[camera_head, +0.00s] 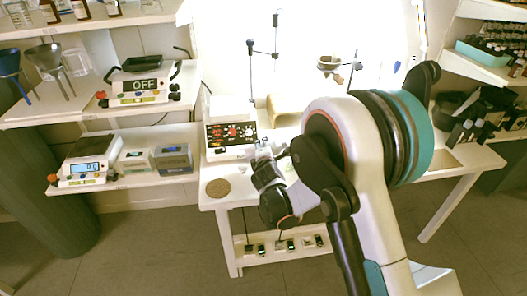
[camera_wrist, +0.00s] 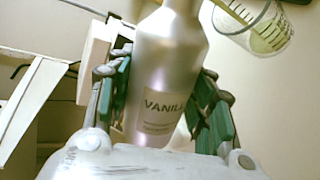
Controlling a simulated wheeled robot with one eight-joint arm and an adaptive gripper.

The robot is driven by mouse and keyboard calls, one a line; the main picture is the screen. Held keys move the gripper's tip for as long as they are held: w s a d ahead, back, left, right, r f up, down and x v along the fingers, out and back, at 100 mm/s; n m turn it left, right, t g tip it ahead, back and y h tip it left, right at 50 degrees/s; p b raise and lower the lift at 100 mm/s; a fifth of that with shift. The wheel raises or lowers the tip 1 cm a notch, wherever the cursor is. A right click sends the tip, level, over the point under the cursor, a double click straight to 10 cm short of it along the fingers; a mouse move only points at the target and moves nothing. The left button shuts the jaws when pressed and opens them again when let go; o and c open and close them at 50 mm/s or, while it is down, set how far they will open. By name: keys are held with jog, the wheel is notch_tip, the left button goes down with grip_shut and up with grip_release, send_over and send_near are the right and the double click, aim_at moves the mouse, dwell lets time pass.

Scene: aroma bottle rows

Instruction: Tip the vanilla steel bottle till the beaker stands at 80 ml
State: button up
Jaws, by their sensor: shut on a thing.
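The steel bottle (camera_wrist: 172,60) with a white label reading "VANIL…" fills the middle of the wrist view. My gripper (camera_wrist: 163,100) is shut on it, with green-padded fingers at both sides of its body. The bottle's top is cut off by the upper picture edge. A clear beaker (camera_wrist: 262,32) with dark graduation marks shows at the upper right, apart from the bottle's body. It holds some pale yellowish liquid; I cannot read the level. In the head view my gripper (camera_head: 265,170) is over the white table's front part; bottle and beaker cannot be made out clearly there.
A round cork mat (camera_head: 218,188) lies at the table's front left. Balances (camera_head: 88,162) stand on the left shelf. Stands with clamps (camera_head: 250,60) rise at the back.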

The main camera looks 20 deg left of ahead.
jog(key=shift+s+a, duration=0.1)
jog(key=shift+d+m, duration=0.2)
jog(key=shift+m, duration=0.1)
dwell(2.1)
jog(key=shift+r+m+y, duration=0.3)
dwell(1.8)
dwell(0.3)
jog(key=shift+a+f+n+h, duration=0.15)
jog(key=shift+n+h, duration=0.1)
jog(key=shift+n, duration=0.25)
jog(key=shift+a+f+n+h, duration=0.15)
jog(key=shift+n+h, duration=0.1)
jog(key=shift+n, duration=0.25)
jog(key=shift+d, duration=0.1)
jog(key=n, duration=0.1)
jog(key=d+n+t+h, duration=0.1)
jog(key=n+t+h, duration=0.1)
jog(key=n, duration=0.1)
jog(key=shift+w+d+r, duration=0.15)
jog(key=shift+w+r, duration=0.25)
jog(key=shift+f, duration=0.1)
